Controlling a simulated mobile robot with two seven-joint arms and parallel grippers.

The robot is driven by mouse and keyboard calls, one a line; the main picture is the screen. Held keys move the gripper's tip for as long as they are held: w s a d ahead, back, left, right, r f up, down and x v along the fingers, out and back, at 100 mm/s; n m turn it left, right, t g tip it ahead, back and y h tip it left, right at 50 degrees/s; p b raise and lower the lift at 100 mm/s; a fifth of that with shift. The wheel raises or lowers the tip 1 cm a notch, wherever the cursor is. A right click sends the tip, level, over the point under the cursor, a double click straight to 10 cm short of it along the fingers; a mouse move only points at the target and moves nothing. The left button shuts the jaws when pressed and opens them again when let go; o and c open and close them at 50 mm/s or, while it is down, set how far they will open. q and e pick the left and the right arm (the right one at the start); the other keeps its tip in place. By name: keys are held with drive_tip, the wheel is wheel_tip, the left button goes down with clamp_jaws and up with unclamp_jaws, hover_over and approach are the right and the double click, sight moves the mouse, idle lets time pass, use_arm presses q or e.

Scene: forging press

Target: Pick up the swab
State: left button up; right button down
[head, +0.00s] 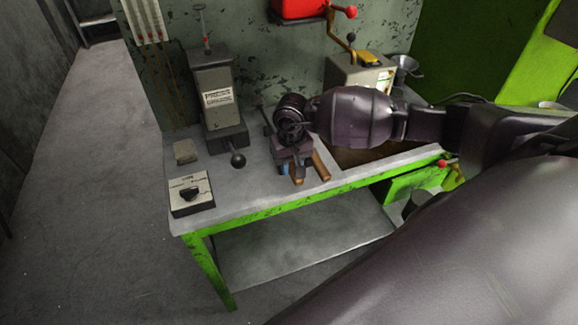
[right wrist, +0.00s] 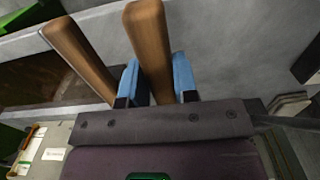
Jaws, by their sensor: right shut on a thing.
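My right gripper (head: 292,166) reaches over the workbench, pointing down near its front edge. In the right wrist view its two blue fingertips (right wrist: 158,82) are closed on either side of a wooden handle (right wrist: 150,45). This handle appears to belong to the swab; its head cannot be made out. The held handle also shows in the head view (head: 298,179). A second, similar wooden handle (right wrist: 80,60) lies beside it, outside the fingers, and it shows just right of the gripper in the head view (head: 321,167). My left gripper is not in view.
A grey press-like device (head: 212,95) with a black-knobbed lever stands at the back left. A switch box (head: 191,195) sits at the front left corner. A beige box (head: 352,77) and a metal funnel (head: 405,72) stand behind my right arm. The bench's left front surface (head: 240,190) is clear.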

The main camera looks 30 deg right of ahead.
drive_tip(key=r, duration=0.5)
drive_tip(key=shift+s+b, duration=0.3)
drive_tip(key=shift+b, duration=0.1)
drive_tip(key=s+a+b, duration=0.1)
drive_tip(key=s+a, duration=0.1)
drive_tip(key=s, duration=0.7)
drive_tip(key=s+a+b, duration=0.1)
drive_tip(key=s+a, duration=0.1)
drive_tip(key=s, duration=0.7)
drive_tip(key=shift+s+a, duration=0.25)
drive_tip(key=shift+a, duration=0.05)
drive_tip(key=shift+f, duration=0.1)
